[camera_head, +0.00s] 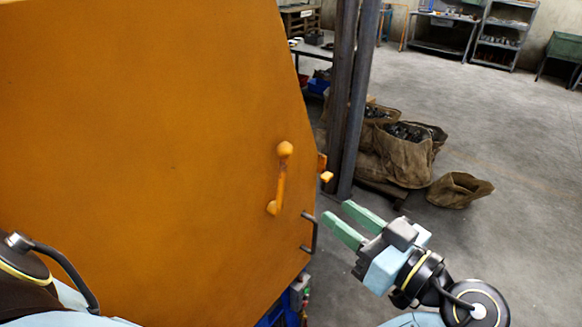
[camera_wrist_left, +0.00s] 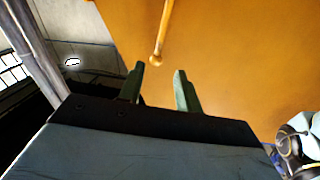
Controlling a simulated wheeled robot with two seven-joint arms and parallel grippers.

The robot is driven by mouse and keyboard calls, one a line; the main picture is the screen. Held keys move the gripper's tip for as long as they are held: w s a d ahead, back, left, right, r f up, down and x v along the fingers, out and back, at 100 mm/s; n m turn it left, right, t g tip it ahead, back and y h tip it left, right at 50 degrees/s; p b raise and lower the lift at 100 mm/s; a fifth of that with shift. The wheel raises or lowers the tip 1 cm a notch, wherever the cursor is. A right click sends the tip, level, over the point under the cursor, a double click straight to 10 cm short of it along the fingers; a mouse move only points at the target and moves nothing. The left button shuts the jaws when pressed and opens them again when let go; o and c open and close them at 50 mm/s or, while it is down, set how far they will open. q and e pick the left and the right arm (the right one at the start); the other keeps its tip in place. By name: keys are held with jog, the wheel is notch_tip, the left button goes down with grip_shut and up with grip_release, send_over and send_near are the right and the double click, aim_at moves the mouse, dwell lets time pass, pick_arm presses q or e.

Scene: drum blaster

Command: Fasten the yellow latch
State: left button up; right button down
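The yellow-orange latch lever (camera_head: 280,178) has rounded ends and stands nearly upright on the large orange door (camera_head: 130,140). A small yellow-orange catch piece (camera_head: 326,177) sticks out at the door's right edge, to the right of the lever and apart from it.
A steel post (camera_head: 352,110) rises behind the door edge. Brown sacks (camera_head: 402,155) lie beyond it. The floor (camera_head: 520,210) at right is clear.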

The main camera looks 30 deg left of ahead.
aim_at(285, 173)
pick_arm(q)
jog(key=p+x, duration=0.4)
jog(key=x, duration=0.7)
jog(key=shift+w+a, duration=0.1)
jog(key=shift+a, duration=0.3)
jog(key=shift+w+a, duration=0.15)
jog(key=shift+a, duration=0.5)
jog(key=shift+c, duration=0.4)
grip_shut()
